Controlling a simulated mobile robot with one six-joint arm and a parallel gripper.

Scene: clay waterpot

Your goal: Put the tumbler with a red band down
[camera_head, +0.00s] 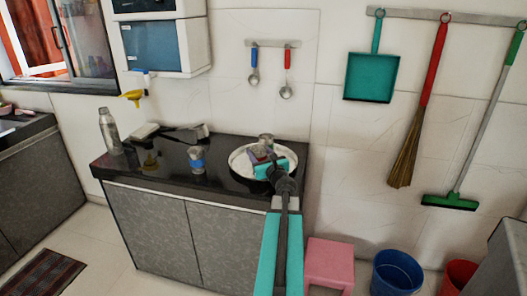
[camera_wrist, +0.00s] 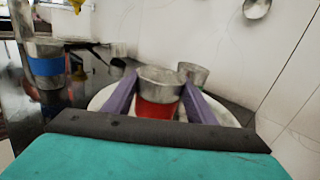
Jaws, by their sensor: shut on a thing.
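My gripper (camera_wrist: 158,103) is shut on the tumbler with a red band (camera_wrist: 157,109), its two purple fingers on either side. The tumbler is metal, upright, with its open rim up. It is over the round white tray (camera_wrist: 232,117); I cannot tell whether its base touches. In the head view, my gripper (camera_head: 262,157) is over the tray (camera_head: 236,162) at the counter's right end and hides most of the held tumbler. Another metal tumbler (camera_wrist: 194,75) stands just behind the held one, to the right.
A tumbler with a blue band (camera_head: 196,161) stands on the black counter (camera_head: 165,176) left of the tray. A steel bottle (camera_head: 110,132) stands at the far left end. The wall is close behind the tray. The counter's front middle is clear.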

